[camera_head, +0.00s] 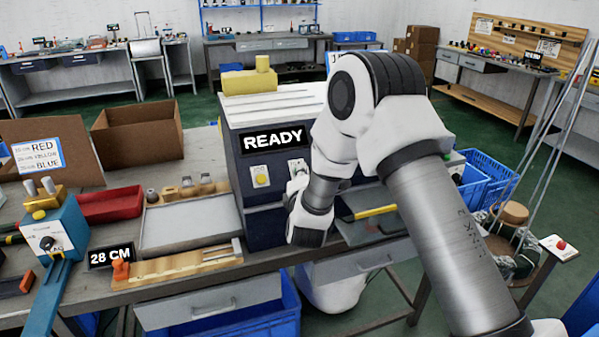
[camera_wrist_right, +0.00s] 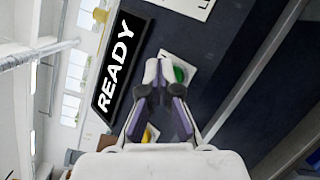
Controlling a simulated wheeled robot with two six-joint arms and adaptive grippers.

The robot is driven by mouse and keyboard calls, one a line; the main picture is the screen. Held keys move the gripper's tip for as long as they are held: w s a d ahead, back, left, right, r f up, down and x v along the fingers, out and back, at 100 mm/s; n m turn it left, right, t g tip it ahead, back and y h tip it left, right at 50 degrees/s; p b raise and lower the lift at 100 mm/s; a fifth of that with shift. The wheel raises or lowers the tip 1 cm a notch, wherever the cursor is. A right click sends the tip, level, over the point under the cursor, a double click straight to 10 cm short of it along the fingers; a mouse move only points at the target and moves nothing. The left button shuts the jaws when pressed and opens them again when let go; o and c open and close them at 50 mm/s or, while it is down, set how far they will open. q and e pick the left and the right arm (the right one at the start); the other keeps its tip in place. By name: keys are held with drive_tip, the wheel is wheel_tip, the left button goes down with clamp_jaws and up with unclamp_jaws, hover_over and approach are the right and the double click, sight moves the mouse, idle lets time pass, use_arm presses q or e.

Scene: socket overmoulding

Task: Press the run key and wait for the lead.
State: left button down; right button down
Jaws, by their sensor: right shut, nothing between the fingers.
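The dark moulding machine (camera_head: 234,160) stands in the middle of the bench with a READY sign (camera_head: 273,140), which also shows in the wrist view (camera_wrist_right: 120,62). Below the sign is a yellow key (camera_head: 260,180), seen too in the wrist view (camera_wrist_right: 150,134). A green key (camera_wrist_right: 180,74) on a white plate is partly hidden by my right fingers. My right gripper (camera_wrist_right: 158,68) is shut and empty, its tips in front of the green key's plate; I cannot tell whether they touch. In the head view the right gripper (camera_head: 297,183) is partly hidden by my wrist. My left gripper is not in view.
A blue device (camera_head: 50,238) with a 28 CM sign (camera_head: 111,256), a red tray (camera_head: 110,204), a grey-topped tray (camera_head: 190,222) and a wooden fixture (camera_head: 180,267) lie to the left. Blue crates (camera_head: 488,170) stand at the right. A yellow-handled tool (camera_head: 370,212) lies beside my arm.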

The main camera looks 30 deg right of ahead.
drive_tip(key=shift+w+f, duration=0.3)
idle(0.4)
drive_tip(key=shift+s+a+r+p, duration=0.1)
drive_tip(key=shift+s+r+p, duration=0.5)
drive_tip(key=shift+p, duration=0.05)
drive_tip(key=s+r+p, duration=0.3)
drive_tip(key=shift+s+a+r, duration=0.2)
drive_tip(key=shift+s+a, duration=0.1)
drive_tip(key=shift+a, duration=0.1)
idle(0.9)
